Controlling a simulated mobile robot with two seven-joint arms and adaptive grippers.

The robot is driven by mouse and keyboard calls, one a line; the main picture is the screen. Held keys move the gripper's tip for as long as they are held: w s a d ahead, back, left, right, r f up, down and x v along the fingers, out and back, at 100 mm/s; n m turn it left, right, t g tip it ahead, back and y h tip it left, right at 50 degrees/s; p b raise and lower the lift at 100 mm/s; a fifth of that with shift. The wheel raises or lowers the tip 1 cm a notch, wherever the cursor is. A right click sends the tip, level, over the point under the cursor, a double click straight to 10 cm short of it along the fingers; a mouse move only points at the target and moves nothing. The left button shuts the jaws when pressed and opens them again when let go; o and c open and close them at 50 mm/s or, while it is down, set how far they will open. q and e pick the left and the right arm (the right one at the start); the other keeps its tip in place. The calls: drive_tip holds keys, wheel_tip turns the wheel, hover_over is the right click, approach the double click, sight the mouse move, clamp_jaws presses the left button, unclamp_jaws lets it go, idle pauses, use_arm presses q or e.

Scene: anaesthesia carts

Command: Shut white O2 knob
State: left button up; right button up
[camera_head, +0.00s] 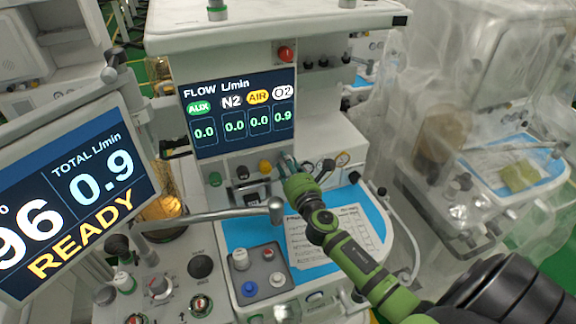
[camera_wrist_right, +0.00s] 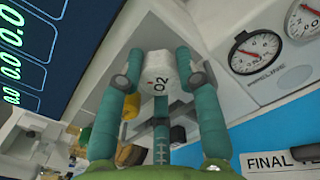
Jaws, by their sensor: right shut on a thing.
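The white O2 knob (camera_wrist_right: 160,80) sits on the cart's front panel below the flow display and is marked "O2" in the right wrist view. My right gripper (camera_head: 287,165) is shut on it, with its teal fingers (camera_wrist_right: 163,75) on both sides of the knob and another finger below. In the head view the gripper mostly hides the knob. The flow display (camera_head: 240,112) reads 0.9 under O2 and 0.0 under AUX, N2 and AIR. My left gripper is not in view.
A yellow knob (camera_head: 265,167) and a black knob (camera_head: 242,172) sit left of my right gripper. The screen (camera_head: 75,190) at left shows total 0.9 and READY. A grey rod (camera_head: 215,215) crosses above the blue worktop (camera_head: 240,233). Two pressure gauges (camera_wrist_right: 250,52) are on the panel.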

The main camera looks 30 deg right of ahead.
drive_tip(key=m+b, duration=0.1)
drive_tip(key=m, duration=0.4)
drive_tip(key=shift+m, duration=0.4)
idle(0.3)
drive_tip(key=o, duration=0.9)
drive_tip(key=shift+w, duration=0.1)
drive_tip(key=v, duration=1.2)
